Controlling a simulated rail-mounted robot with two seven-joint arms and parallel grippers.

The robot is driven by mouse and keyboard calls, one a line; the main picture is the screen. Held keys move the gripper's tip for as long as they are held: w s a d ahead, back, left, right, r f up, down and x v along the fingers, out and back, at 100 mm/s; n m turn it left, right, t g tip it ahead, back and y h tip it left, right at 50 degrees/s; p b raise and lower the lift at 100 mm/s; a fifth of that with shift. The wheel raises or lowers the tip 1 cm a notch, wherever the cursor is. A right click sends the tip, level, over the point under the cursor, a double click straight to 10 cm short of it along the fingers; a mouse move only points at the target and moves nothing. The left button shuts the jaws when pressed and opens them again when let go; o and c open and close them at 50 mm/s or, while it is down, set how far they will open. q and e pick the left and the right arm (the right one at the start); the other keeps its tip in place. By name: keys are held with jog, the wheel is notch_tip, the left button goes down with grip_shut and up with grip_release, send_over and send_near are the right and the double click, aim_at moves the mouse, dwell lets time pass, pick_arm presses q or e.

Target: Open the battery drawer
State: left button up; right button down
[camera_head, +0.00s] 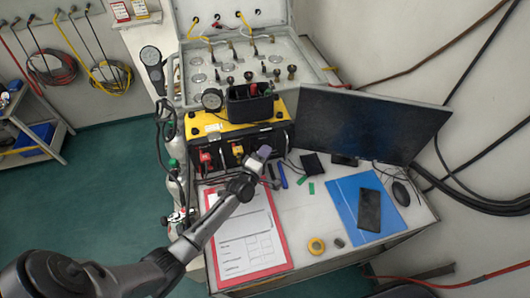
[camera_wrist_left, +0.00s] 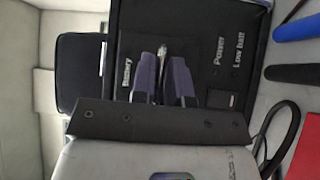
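The black panel lettered "Battery", "Power" and "Low batt" (camera_wrist_left: 233,38) fills the upper middle of the left wrist view. In the head view it is at the front of the yellow-topped box (camera_head: 215,128), mostly too small to read. My left gripper (camera_head: 262,153) is at the box's lower front. Its two dark purple fingers (camera_wrist_left: 163,80) point at the panel beside the word "Battery". They stand a small gap apart, and a thin silvery piece shows between their tips. Whether they touch it is not clear. A drawer front or handle is largely hidden. My right gripper is not in view.
A clipboard (camera_head: 258,249) with paper lies below my left forearm. A black monitor (camera_head: 370,122) stands right of the box.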

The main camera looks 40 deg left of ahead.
pick_arm(q)
grip_shut()
jog(key=s+d+p, duration=0.3)
jog(key=s+d, duration=0.2)
jog(key=d, duration=0.3)
jog(key=shift+s+d+p, duration=0.25)
jog(key=shift+s+p, duration=0.1)
jog(key=shift+s, duration=0.05)
jog(key=shift+o, duration=2.1)
grip_release()
